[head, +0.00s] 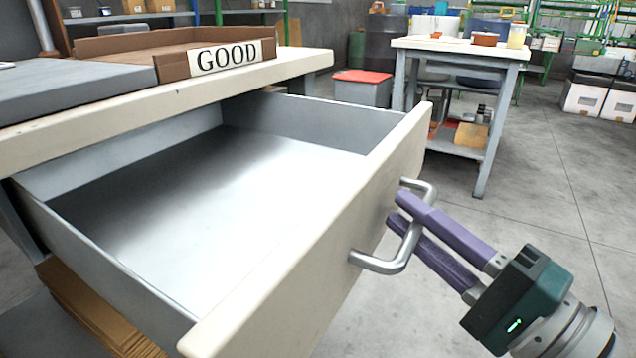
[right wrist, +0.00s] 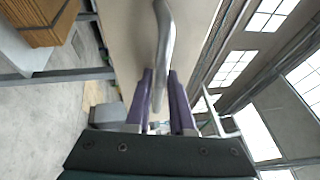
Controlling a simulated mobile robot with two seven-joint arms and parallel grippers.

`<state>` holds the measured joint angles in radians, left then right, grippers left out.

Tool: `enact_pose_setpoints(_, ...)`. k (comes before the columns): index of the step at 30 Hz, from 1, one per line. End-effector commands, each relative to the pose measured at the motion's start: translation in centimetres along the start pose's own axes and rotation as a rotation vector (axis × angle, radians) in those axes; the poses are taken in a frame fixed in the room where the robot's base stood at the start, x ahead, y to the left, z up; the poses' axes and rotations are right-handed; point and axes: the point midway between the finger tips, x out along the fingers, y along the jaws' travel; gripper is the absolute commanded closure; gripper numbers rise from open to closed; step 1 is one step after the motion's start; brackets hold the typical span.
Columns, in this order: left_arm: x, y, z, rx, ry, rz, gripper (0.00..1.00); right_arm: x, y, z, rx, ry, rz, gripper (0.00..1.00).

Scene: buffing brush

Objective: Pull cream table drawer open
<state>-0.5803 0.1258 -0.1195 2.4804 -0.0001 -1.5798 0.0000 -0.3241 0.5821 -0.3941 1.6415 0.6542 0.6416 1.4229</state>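The cream table drawer (head: 300,245) is pulled well out from under the cream tabletop (head: 150,108), and its grey inside is empty. Its cream front faces right and carries a curved metal handle (head: 382,263). My right gripper (head: 400,208) reaches in from the lower right with its purple fingers on either side of the handle bar. In the right wrist view the handle (right wrist: 165,45) runs between the two fingers (right wrist: 160,85), which look closed on it. My left gripper is not in view.
A brown tray with a GOOD sign (head: 224,56) and a grey slab (head: 70,88) lie on the tabletop. Brown stacked boards (head: 90,312) are below the drawer. A second table (head: 460,48) and a red-lidded bin (head: 362,88) stand behind.

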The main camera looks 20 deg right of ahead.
Motion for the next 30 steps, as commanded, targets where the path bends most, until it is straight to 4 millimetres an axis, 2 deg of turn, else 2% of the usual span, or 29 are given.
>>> enact_pose_setpoints(8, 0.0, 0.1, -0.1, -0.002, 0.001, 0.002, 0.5, 0.0, 0.0, 0.0, 0.0, 0.0, 0.001, 0.73)
enact_pose_setpoints(11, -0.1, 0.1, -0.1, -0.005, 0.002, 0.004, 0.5, -0.6, 0.1, 0.0, -0.001, 0.0, 0.004, 0.73)
enact_pose_setpoints(24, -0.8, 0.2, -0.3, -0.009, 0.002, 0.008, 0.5, -8.6, 0.1, 0.0, 0.0, 0.0, 0.005, 0.73)
enact_pose_setpoints(30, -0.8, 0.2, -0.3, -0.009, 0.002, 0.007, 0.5, -9.9, 0.0, 0.0, 0.0, 0.0, 0.001, 0.73)
